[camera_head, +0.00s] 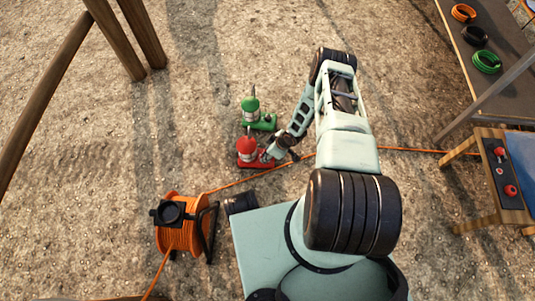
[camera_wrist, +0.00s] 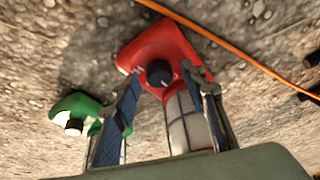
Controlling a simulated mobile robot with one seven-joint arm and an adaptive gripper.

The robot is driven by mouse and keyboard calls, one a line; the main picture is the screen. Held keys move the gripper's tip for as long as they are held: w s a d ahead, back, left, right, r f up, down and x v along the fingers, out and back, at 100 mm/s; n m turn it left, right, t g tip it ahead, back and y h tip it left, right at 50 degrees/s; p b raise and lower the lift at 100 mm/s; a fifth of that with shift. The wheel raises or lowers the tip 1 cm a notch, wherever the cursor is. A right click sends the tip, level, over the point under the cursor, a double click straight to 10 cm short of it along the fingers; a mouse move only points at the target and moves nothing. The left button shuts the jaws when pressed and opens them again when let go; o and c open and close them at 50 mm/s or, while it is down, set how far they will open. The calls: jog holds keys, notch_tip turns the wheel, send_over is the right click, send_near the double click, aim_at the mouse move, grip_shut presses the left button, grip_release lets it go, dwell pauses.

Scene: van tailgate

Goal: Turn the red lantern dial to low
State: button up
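The red lantern (camera_head: 247,147) stands on the gravel in the head view, its red base reaching toward my gripper (camera_head: 273,151). In the wrist view the red lantern (camera_wrist: 165,42) shows its base with a round black dial (camera_wrist: 159,73) on it. My gripper (camera_wrist: 163,76) is open, one finger on each side of the dial, with gaps between fingertips and dial. I cannot tell whether a fingertip touches the lantern. The dial's setting marks are too small to read. The lantern's caged glass shows between the fingers.
A green lantern (camera_head: 252,107) stands just behind the red one; it shows at left in the wrist view (camera_wrist: 76,114). An orange cable (camera_head: 235,184) runs close by from an orange reel (camera_head: 180,236). A wooden stand with a control panel (camera_head: 501,172) is at right. Open gravel lies left.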

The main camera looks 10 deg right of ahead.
jog(key=shift+c, duration=0.3)
grip_shut()
jog(key=shift+s+r+m+p, duration=0.1)
jog(key=shift+m+p, duration=0.3)
jog(key=shift+p, duration=0.05)
jog(key=shift+a+m+t+h+p, duration=0.1)
jog(key=shift+m+t+h+p, duration=0.25)
jog(key=shift+m+p, duration=0.45)
jog(key=m+h, duration=0.1)
jog(key=m, duration=0.2)
jog(key=shift+a+t, duration=0.1)
jog(key=shift+t, duration=0.15)
jog(key=m+h, duration=0.1)
jog(key=m, duration=0.2)
jog(key=shift+t, duration=0.3)
jog(key=shift+a+m+h+b, duration=0.15)
jog(key=shift+m+h+b, duration=0.5)
jog(key=shift+m, duration=1.25)
jog(key=shift+h, duration=0.3)
